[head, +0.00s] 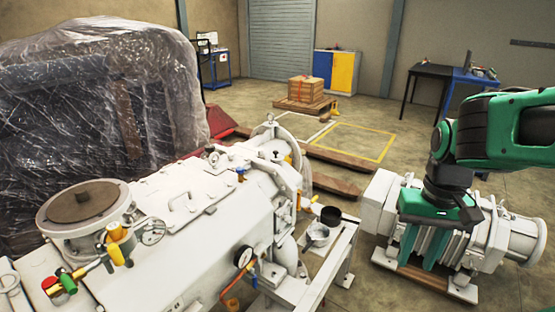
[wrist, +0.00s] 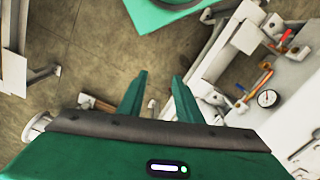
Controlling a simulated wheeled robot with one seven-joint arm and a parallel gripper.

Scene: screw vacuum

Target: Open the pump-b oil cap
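A large white pump (head: 205,225) fills the lower left and middle of the head view, with gauges, coloured valve handles and a round brown-topped port (head: 83,203). A smaller white ribbed machine (head: 380,195) stands at the right. I cannot tell which part is the pump-b oil cap. My gripper (head: 421,262) is green and points down in front of the smaller machine, hiding part of it. In the wrist view my gripper (wrist: 159,76) has its two fingers apart with nothing between them. White machinery with a gauge (wrist: 267,98) lies right of the fingers there.
A black cup (head: 331,214) and a metal cup (head: 318,234) stand on a white frame beside the large pump. A plastic-wrapped load (head: 100,85) stands at the left. A box (head: 305,90) sits on a pallet at the back.

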